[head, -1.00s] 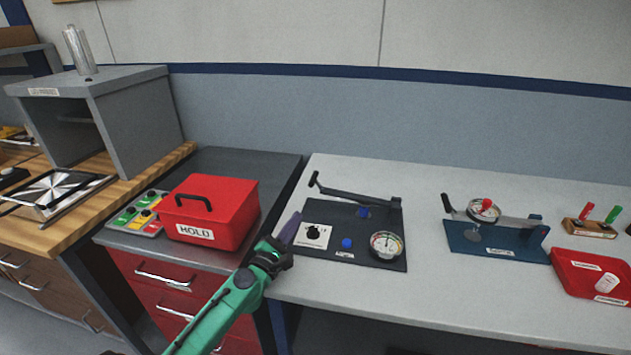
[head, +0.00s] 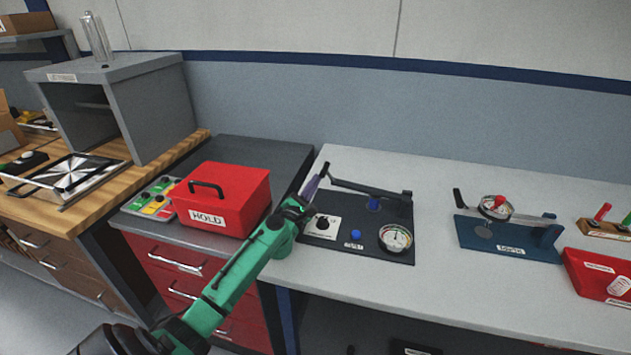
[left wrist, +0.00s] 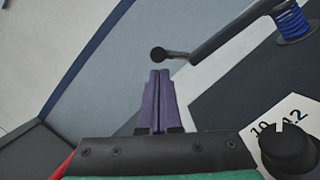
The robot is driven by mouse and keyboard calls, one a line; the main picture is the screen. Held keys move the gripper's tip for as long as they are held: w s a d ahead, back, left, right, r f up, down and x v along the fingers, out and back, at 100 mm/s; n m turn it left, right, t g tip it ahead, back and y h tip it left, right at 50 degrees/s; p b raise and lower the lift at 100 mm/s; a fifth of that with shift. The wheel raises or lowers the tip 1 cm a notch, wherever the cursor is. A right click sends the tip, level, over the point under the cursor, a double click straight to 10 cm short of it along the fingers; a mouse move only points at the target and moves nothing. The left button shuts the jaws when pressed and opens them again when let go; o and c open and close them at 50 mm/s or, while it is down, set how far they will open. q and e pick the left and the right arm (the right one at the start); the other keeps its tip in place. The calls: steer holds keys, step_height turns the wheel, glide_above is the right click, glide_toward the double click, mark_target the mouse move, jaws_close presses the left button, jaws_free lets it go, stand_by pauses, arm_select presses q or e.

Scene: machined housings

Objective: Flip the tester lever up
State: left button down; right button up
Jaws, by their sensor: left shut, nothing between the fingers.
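The tester is a dark plate (head: 322,245) on the light bench, with a black knob (head: 322,222) on a white dial, a blue button (head: 356,234) and a round gauge (head: 396,238). Its dark lever (head: 365,188) runs along the back edge from a pivot at the right, over a blue spring (head: 374,204). My left gripper (head: 314,182) is shut and empty, its purple fingers close to the lever's free end. In the left wrist view the lever's round knob (left wrist: 158,54) is just beyond the shut fingertips (left wrist: 160,75), with a small gap in the picture. My right gripper is not in view.
A red HOLD box (head: 222,200) and a button panel (head: 152,198) stand left of my arm. A blue fixture (head: 508,240) with its own lever and gauge stands to the right, beside a red tray (head: 600,278). Bench between the two fixtures is clear.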

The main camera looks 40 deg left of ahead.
arm_select(q)
steer(key=shift+w+a+r, duration=0.1)
steer(key=shift+w, duration=0.4)
